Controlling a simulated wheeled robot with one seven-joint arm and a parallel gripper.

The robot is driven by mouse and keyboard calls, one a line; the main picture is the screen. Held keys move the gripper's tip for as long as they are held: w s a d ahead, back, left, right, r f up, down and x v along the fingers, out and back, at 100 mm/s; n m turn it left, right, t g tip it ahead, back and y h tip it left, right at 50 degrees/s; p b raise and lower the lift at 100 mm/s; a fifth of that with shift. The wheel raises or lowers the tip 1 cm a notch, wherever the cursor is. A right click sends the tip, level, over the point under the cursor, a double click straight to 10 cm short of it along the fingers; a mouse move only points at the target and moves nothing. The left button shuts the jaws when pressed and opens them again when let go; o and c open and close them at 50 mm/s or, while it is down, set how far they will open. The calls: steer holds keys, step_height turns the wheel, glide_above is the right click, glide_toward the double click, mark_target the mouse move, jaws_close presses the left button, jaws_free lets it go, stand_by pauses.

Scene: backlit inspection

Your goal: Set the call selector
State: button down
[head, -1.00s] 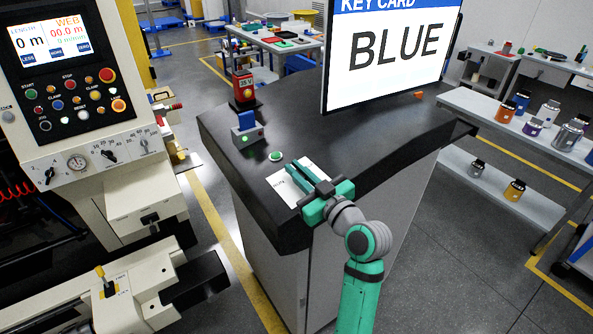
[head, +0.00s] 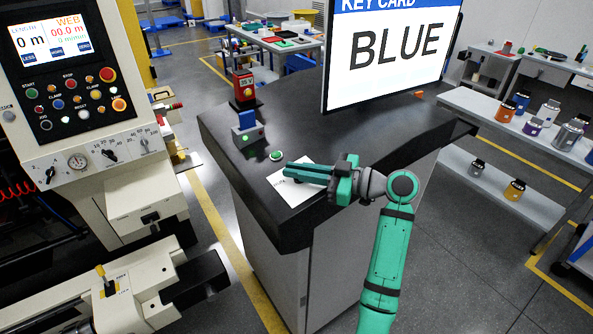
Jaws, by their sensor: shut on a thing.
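A white label plate (head: 296,196) with small dark print lies on the near end of the dark counter. My green gripper (head: 288,172) is low over this plate, its fingers pointing left and together. The call selector's knob cannot be made out; the fingers hide what they hold, which seems to be the selector on this plate. A large screen (head: 398,45) behind my gripper reads "KEY CARD" and "BLUE".
A green button (head: 276,155) sits just beyond the plate. A cream machine (head: 90,130) is on the left. The counter (head: 340,130) is clear below the screen.

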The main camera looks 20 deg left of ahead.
steer(key=shift+n+g, duration=0.8)
steer(key=shift+g, duration=0.4)
steer(key=c, duration=1.9)
jaws_free()
steer(key=shift+o, duration=0.2)
steer(key=d, duration=0.3)
steer(key=w+d, duration=0.1)
steer(key=d, duration=0.3)
steer(key=d+r, duration=0.1)
steer(key=d, duration=0.2)
steer(key=shift+w+d+r, duration=0.1)
steer(key=shift+w+d, duration=0.05)
steer(key=shift+d, duration=0.25)
